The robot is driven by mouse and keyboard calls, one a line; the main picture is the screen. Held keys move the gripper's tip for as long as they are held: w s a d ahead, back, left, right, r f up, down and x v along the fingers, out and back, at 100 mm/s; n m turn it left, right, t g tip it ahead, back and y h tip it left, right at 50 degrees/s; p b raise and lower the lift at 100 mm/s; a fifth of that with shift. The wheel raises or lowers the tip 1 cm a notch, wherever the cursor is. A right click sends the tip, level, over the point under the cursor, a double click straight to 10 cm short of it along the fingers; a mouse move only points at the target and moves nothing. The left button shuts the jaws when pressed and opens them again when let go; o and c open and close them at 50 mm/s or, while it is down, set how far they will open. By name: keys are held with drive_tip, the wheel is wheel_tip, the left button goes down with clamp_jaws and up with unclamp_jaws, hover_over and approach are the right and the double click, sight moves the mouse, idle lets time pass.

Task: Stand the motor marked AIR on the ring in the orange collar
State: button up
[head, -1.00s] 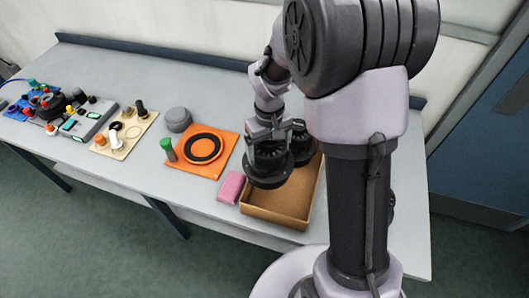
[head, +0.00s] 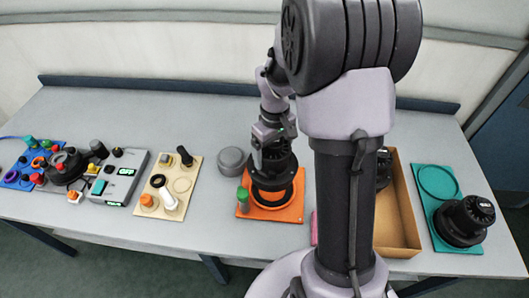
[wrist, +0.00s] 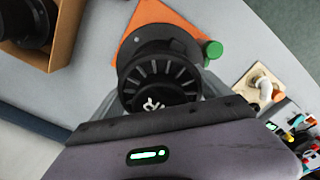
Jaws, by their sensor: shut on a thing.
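My gripper (head: 270,138) is shut on a black finned motor (head: 273,165) and holds it upright over the orange plate (head: 291,213) with the round orange collar. In the wrist view the motor's ribbed top (wrist: 158,78) shows a white marking, partly cut off by my gripper, that I cannot read for sure. The black ring (head: 270,198) in the collar is mostly hidden by the motor. I cannot tell whether the motor touches the ring. A second black motor (head: 464,220) stands on a teal plate (head: 445,240). A third (head: 384,168) is in the cardboard box, partly hidden by my arm.
A green-topped post (head: 243,197) stands close left of the collar, and a grey round lid (head: 231,160) lies behind it. The cardboard box (head: 402,205) is to the right. A beige board (head: 152,205) and a grey control box (head: 124,178) are to the left.

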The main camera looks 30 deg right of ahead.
drive_tip(key=shift+s+d+f+b, duration=0.15)
drive_tip(key=shift+d+f+b, duration=0.05)
drive_tip(key=shift+f+b, duration=0.6)
wheel_tip(320, 180, down, 4)
drive_tip(key=b, duration=0.3)
drive_tip(key=shift+a+f, duration=0.1)
drive_tip(key=shift+f, duration=0.05)
drive_tip(key=shift+f+b, duration=0.25)
drive_tip(key=shift+b, duration=0.05)
drive_tip(key=shift+f+b, duration=0.3)
drive_tip(key=shift+f, duration=0.15)
idle(0.5)
drive_tip(key=shift+f, duration=0.35)
drive_tip(key=shift+f+b, duration=0.35)
drive_tip(key=shift+b, duration=0.1)
idle(0.6)
drive_tip(key=o, duration=1.9)
